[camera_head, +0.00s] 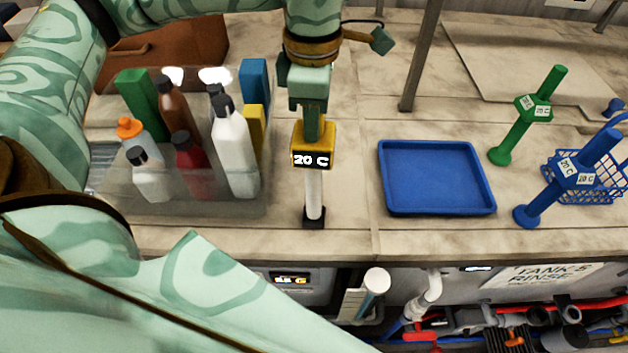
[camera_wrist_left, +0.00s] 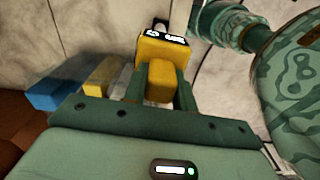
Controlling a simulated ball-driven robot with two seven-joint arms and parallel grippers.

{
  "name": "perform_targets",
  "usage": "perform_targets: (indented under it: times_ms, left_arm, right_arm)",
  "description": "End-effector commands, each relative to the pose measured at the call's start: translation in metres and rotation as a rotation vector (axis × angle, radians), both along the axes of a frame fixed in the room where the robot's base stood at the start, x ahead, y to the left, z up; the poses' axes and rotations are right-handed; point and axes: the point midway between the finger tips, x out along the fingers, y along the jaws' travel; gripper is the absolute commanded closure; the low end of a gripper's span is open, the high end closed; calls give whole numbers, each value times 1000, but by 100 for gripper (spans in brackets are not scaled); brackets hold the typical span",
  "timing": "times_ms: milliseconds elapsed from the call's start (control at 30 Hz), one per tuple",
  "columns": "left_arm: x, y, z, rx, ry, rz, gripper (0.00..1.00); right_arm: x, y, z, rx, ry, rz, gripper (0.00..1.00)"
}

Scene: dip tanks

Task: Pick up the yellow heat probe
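The yellow heat probe (camera_head: 314,140) stands upright on the counter, with a yellow head, a "20 C" display, a white stem and a black foot. My left gripper (camera_head: 312,128) reaches down onto its head from above. In the left wrist view, the probe's yellow upper part (camera_wrist_left: 159,82) fills the gap between the fingers of my left gripper (camera_wrist_left: 164,85), which look closed against both sides. The probe's foot appears to rest on the counter. My right gripper is not in view.
A clear bin (camera_head: 215,203) of several bottles stands close to the left of the probe. A blue tray (camera_head: 437,207) lies to the right, with bare counter between. A green probe-like stand (camera_head: 518,130), a blue one (camera_head: 560,185) and a blue wire basket (camera_head: 596,196) stand farther right.

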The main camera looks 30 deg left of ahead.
Motion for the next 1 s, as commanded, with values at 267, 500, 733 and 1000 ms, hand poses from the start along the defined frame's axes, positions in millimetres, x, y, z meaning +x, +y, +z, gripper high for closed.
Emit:
perform_targets:
  times_ms: [267, 500, 733, 1000]
  left_arm:
    - [0, 0, 1, 0, -2, 0, 100]
    - [1, 0, 11, 0, -4, 0, 100]
    - [1, -1, 32, 0, -5, -1, 100]
    - [-9, -24, 61, 0, -5, -2, 100]
  right_arm:
    - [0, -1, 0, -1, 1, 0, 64]
    - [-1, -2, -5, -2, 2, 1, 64]
    - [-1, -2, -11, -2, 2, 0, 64]
    - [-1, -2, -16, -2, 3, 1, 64]
